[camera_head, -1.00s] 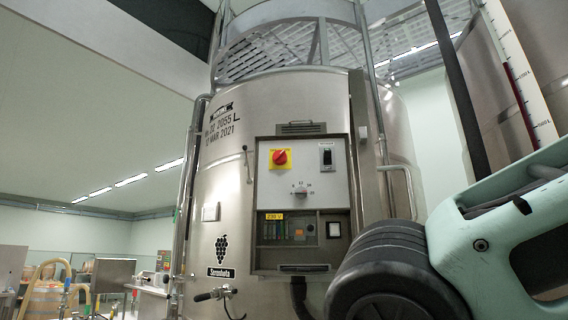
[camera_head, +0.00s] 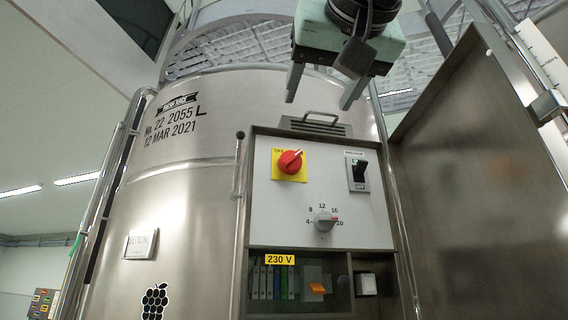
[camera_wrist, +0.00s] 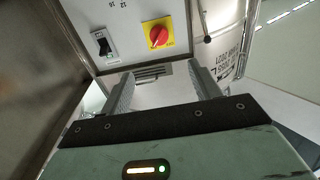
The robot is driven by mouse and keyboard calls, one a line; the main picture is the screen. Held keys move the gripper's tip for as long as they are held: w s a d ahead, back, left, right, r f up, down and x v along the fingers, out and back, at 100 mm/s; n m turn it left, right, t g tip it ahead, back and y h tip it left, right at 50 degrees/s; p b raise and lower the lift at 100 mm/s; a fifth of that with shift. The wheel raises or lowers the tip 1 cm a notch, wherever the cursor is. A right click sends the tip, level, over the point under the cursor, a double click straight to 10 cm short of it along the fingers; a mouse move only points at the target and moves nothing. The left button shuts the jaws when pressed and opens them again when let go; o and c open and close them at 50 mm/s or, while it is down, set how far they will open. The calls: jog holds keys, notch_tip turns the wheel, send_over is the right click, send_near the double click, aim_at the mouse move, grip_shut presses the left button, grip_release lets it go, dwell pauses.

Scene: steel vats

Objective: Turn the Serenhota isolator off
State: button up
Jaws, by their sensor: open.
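The isolator is a red rotary knob (camera_head: 290,162) on a yellow plate, at the upper left of the white control panel (camera_head: 275,220) on the steel vat (camera_head: 185,200). Its pointer is tilted toward the upper right. The knob also shows in the wrist view (camera_wrist: 158,37), beyond the fingertips. My gripper (camera_head: 322,100) is open and empty, above the panel's top handle and above and right of the knob, apart from it. In the wrist view my gripper (camera_wrist: 160,82) has its two fingers spread wide toward the panel. The vat's Serenhota name label is not in view now.
A black toggle switch (camera_head: 360,170) sits right of the knob, and a grey dial (camera_head: 325,220) sits below. A metal handle (camera_head: 321,117) projects at the panel top. An open steel door (camera_head: 480,180) stands to the right. A thin lever (camera_head: 238,165) is at the left.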

aim_at(293, 154)
jog(key=w+a+p, duration=0.1)
jog(key=w+p, duration=0.1)
jog(key=w, duration=0.3)
jog(key=w+a+p, duration=0.1)
jog(key=w+p, duration=0.2)
jog(key=w, duration=0.2)
jog(key=w+a+p, duration=0.1)
jog(key=w+p, duration=0.1)
jog(key=w, duration=0.4)
jog(key=shift+w+r, duration=0.1)
jog(key=shift+r, duration=0.15)
jog(key=shift+w+f, duration=0.1)
jog(key=shift+w, duration=0.35)
jog(key=c, duration=1)
